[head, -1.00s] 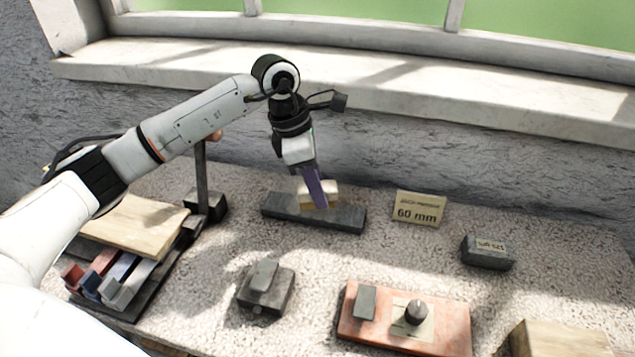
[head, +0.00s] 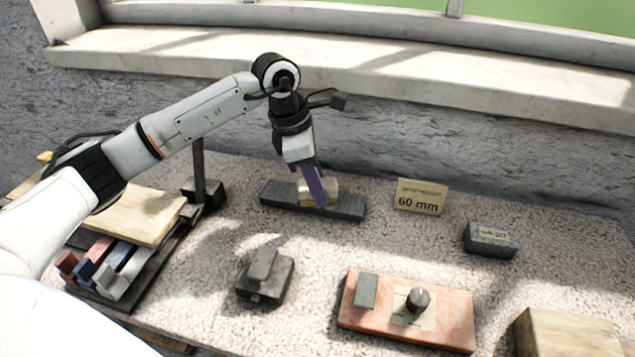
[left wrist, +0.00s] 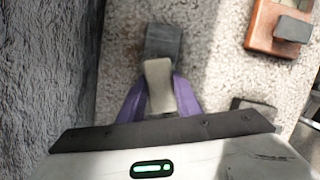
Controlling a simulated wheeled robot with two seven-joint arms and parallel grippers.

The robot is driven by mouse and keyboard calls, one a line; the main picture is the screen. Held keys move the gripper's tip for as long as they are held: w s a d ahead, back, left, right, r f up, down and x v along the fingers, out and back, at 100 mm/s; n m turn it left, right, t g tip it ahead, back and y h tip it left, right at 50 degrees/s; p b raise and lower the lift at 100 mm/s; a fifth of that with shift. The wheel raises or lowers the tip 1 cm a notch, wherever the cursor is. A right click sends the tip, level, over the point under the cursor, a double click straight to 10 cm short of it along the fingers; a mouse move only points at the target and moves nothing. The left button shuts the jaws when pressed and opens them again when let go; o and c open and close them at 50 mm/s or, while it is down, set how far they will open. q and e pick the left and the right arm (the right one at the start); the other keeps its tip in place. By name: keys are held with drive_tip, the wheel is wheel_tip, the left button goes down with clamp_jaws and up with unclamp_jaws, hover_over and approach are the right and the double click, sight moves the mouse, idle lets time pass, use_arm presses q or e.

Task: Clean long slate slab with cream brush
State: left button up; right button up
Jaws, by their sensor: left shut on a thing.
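The long slate slab (head: 344,208) is a dark grey bar lying flat on the speckled worktop near the back wall. The cream brush (head: 331,188) is a pale block over the middle of the slab. My left gripper (head: 316,192), with purple fingers, comes down from above and is shut on the brush. In the left wrist view the brush (left wrist: 159,85) sits between the purple fingers, and the slab (left wrist: 163,40) shows beyond it. The brush appears to touch the slab, but its underside is hidden. My right gripper is not in view.
A "60 mm" card (head: 420,197) and a dark labelled block (head: 490,240) stand to the right. In front are a dark block (head: 265,278) and a reddish board (head: 440,325). A dark stand (head: 203,192) and a wooden board (head: 130,215) are at left.

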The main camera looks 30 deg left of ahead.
use_arm(q)
drive_tip(key=shift+s+a, duration=0.65)
drive_tip(key=shift+a, duration=0.3)
drive_tip(key=shift+f, duration=0.1)
drive_tip(key=shift+w+d, duration=0.65)
drive_tip(key=shift+d, duration=0.3)
drive_tip(key=shift+w+d, duration=0.6)
drive_tip(key=shift+d, duration=0.3)
